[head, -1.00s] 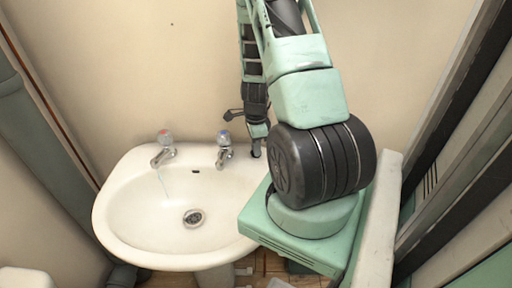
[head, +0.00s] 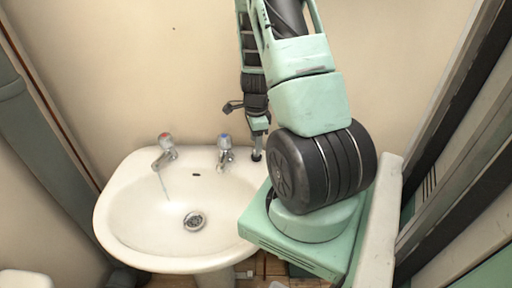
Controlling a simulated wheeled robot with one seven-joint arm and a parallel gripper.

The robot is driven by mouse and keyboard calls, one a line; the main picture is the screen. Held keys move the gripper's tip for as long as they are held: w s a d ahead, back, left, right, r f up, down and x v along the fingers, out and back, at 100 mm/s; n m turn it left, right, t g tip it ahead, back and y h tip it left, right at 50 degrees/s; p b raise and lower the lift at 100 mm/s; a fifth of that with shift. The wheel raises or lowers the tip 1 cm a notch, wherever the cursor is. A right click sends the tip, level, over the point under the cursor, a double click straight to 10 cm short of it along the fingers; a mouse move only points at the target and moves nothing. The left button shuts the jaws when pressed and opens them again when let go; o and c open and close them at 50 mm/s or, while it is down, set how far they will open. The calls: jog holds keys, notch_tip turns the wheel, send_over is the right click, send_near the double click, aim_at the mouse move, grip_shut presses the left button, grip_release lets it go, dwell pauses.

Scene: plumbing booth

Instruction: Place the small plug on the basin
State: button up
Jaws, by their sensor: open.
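The white basin (head: 118,222) stands against the wall, with two taps on its back rim. A small dark piece that looks like the plug (head: 257,155) sits on the basin's back right rim, right of the blue-topped tap. My gripper (head: 259,127) is just above that piece, pointing down and open. A narrow gap seems to part them, though the view is too small to be sure. My arm hides part of the wall and the area right of the basin.
The red-topped tap (head: 165,148) has a thin line, perhaps water, below it. The blue-topped tap (head: 225,148) is close to my gripper on the left. The drain (head: 194,220) is in the bowl. A pale ledge (head: 378,215) stands right.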

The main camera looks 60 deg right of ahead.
notch_tip(320, 180, up, 8)
jog(key=shift+p, duration=0.3)
jog(key=w+a+r+n+y, duration=0.1)
jog(key=w+a+r+n, duration=0.1)
jog(key=a+n, duration=0.6)
jog(key=w+a+r+n, duration=0.2)
jog(key=a+r+n, duration=0.15)
jog(key=a, duration=0.85)
jog(key=w+a+r+n+y, duration=0.1)
jog(key=w+a+r+n, duration=0.1)
jog(key=a+n, duration=0.6)
jog(key=s+a+r+n, duration=0.1)
jog(key=s+a+n, duration=0.6)
jog(key=a+n, duration=0.1)
jog(key=s+a+r+n+h, duration=0.1)
jog(key=s+a+r+n, duration=0.1)
jog(key=s+a+n, duration=0.5)
jog(key=shift+a+r+n, duration=0.3)
jog(key=shift+a+n, duration=0.15)
jog(key=shift+a, duration=0.8)
